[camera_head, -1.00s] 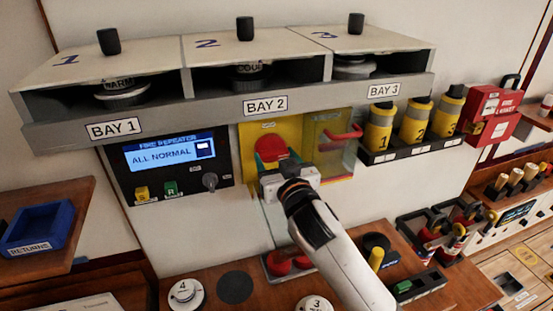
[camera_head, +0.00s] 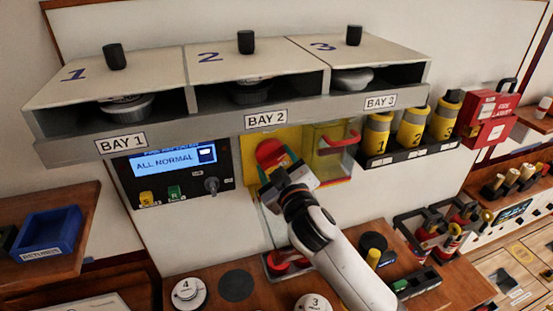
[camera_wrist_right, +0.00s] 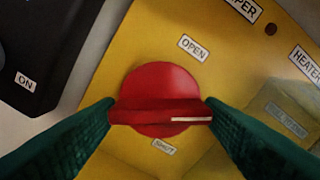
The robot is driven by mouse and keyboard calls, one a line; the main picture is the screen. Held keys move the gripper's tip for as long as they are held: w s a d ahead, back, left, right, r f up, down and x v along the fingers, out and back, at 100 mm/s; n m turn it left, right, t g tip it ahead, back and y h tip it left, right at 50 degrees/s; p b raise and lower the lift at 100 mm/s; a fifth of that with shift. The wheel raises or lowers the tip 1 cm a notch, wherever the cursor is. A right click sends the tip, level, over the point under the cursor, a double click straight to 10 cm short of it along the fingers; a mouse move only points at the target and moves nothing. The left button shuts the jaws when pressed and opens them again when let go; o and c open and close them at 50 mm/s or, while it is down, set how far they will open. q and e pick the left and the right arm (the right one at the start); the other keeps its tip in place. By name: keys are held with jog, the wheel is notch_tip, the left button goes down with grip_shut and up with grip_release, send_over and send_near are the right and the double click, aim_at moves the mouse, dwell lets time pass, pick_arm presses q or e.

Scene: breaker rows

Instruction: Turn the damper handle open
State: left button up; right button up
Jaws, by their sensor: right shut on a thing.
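The damper handle (camera_head: 269,150) is a round red knob with a raised bar on a yellow panel (camera_head: 252,140) below bay 2. My right gripper (camera_head: 276,170) is at the handle and hides its lower part in the head view. In the right wrist view, the handle (camera_wrist_right: 160,82) fills the middle. The green fingers of my right gripper (camera_wrist_right: 160,112) are shut on the two ends of its bar. A white line marks the bar's right part. The OPEN label (camera_wrist_right: 193,47) is above the knob and the SHUT label (camera_wrist_right: 163,146) below. My left gripper is out of view.
A clear cover with a red handle (camera_head: 345,139) sits just right of the damper panel. The black repeater panel (camera_head: 150,185) is to the left. The bay shelf (camera_head: 200,131) juts out above. Bottles, discs and tools stand on the right and below.

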jog(key=n+p, duration=0.2)
jog(key=n, duration=0.4)
jog(key=shift+n+p, duration=0.3)
jog(key=shift+p, duration=0.05)
jog(key=shift+n, duration=2.3)
jog(key=o, duration=1)
